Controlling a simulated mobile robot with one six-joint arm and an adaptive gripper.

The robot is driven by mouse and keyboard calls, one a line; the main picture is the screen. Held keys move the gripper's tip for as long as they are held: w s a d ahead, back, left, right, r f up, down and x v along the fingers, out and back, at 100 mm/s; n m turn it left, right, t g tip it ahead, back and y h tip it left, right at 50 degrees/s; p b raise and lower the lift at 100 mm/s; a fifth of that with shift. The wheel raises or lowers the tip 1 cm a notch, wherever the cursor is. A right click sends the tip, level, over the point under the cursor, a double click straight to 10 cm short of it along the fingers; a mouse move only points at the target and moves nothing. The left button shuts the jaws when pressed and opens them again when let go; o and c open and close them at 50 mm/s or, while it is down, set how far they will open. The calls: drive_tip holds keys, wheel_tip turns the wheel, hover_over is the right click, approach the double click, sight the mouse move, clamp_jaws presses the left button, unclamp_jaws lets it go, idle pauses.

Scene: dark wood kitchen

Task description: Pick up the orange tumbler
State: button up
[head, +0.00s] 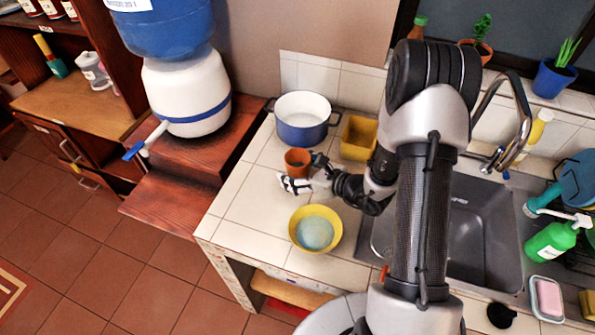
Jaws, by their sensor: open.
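The orange tumbler (297,155) stands upright on the white tiled counter, below the blue and white pot. My gripper (299,171) reaches in from the right, with its fingers spread. One finger is at the tumbler's right side and the other is just below its lower edge in the picture. The gripper partly overlaps the tumbler's lower right. I cannot tell whether a finger touches it.
A blue and white pot (304,134) and a yellow container (358,150) stand behind the tumbler. A yellow bowl (295,238) with a pale round content sits in front. The sink (480,215) is right. Bare tiles (247,185) lie left of the tumbler.

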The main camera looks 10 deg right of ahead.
drive_tip(key=shift+c, duration=0.3)
drive_tip(key=c, duration=1.2)
